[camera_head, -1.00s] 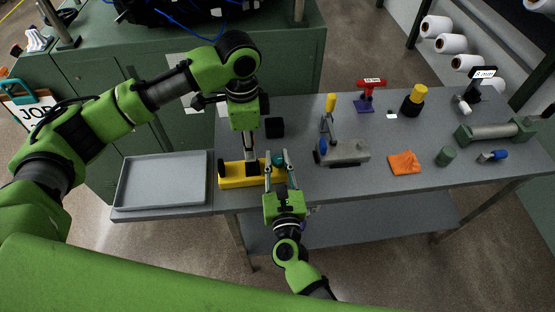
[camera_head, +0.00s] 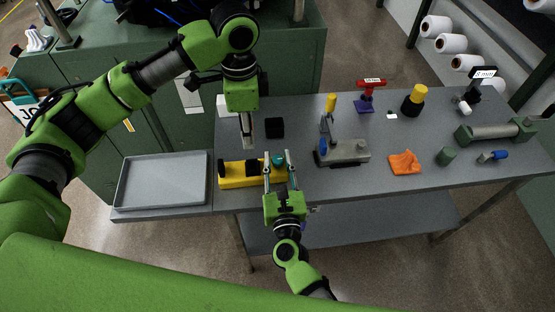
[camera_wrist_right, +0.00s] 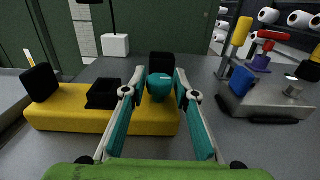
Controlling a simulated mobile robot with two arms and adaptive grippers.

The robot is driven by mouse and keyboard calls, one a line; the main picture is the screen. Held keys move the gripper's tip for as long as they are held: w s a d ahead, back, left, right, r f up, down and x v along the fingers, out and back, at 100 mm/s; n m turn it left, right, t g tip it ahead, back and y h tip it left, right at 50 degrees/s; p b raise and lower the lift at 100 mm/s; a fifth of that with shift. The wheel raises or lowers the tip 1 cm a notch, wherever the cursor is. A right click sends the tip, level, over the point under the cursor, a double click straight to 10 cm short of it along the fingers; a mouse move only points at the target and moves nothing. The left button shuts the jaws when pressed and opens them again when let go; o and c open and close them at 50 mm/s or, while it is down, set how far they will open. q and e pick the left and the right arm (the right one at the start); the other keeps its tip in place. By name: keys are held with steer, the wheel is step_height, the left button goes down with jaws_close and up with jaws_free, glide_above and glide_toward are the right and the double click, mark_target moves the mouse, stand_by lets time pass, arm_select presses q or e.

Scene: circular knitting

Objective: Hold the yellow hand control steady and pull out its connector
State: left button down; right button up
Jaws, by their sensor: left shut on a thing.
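The yellow hand control (camera_head: 234,182) lies at the front left of the bench, with black parts and a teal knob (camera_wrist_right: 160,83) on top. A black socket (camera_wrist_right: 103,93) stands mid-body. My left gripper (camera_head: 247,146) is raised behind and above the control, pointing down, clear of it. It is shut on a small piece, apparently the connector, which its fingers mostly hide. My right gripper (camera_head: 280,162) comes in from the front; its fingers also show in the right wrist view (camera_wrist_right: 159,94). They stand on either side of the teal knob; whether they press on it is unclear.
A black block (camera_head: 274,128) stands behind the control. An empty grey tray (camera_head: 120,182) is to its left.

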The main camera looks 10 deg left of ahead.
arm_select(q)
steer(key=shift+w, duration=0.1)
arm_select(e)
steer(key=shift+w, duration=0.1)
steer(key=o, duration=0.5)
steer(key=c, duration=0.6)
steer(key=shift+r, duration=0.1)
steer(key=shift+v, duration=4.05)
